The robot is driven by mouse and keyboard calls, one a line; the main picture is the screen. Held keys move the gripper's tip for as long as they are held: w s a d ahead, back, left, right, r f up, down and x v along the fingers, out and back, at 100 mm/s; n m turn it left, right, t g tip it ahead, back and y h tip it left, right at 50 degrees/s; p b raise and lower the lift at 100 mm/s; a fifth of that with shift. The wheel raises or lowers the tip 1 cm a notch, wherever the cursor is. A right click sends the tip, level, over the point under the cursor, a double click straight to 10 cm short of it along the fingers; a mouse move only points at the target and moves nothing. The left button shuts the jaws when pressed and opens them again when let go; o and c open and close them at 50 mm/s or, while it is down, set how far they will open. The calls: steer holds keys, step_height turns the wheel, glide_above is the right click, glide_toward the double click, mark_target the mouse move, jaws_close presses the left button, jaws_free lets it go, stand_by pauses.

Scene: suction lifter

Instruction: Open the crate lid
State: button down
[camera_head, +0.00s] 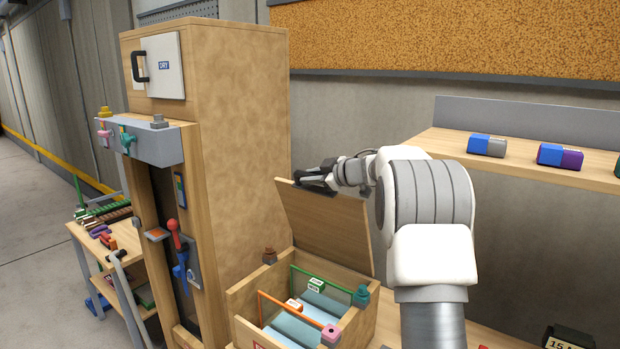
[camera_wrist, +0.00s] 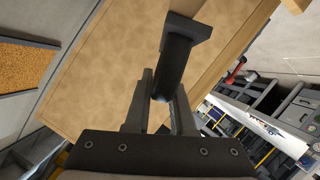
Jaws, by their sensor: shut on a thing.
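The wooden crate (camera_head: 246,301) stands on the bench right of the tall wooden cabinet. Its lid (camera_head: 326,226) is raised and stands steeply tilted up from the crate's back. Inside the crate are blue-grey pieces, with an orange bar (camera_head: 290,311) and a green bar (camera_head: 322,279) across the opening. My gripper (camera_head: 318,181) is at the lid's upper edge. In the wrist view, my gripper (camera_wrist: 161,98) is shut on the black lid handle (camera_wrist: 176,62), with the lid's wooden face (camera_wrist: 115,62) behind it. The handle is mostly hidden in the head view.
The tall cabinet (camera_head: 240,130) stands close on the left, with a red-knobbed lever (camera_head: 174,230) on its front. A shelf (camera_head: 540,161) with coloured blocks (camera_head: 487,145) is at right. A side table (camera_head: 92,240) with tools stands at far left.

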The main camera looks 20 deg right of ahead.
steer(key=shift+d, duration=0.15)
steer(key=c, duration=0.8)
jaws_free()
steer(key=shift+o, duration=0.2)
steer(key=b+v, duration=0.2)
steer(key=v, duration=1.5)
steer(key=shift+s+b, duration=0.25)
steer(key=shift+b, duration=0.15)
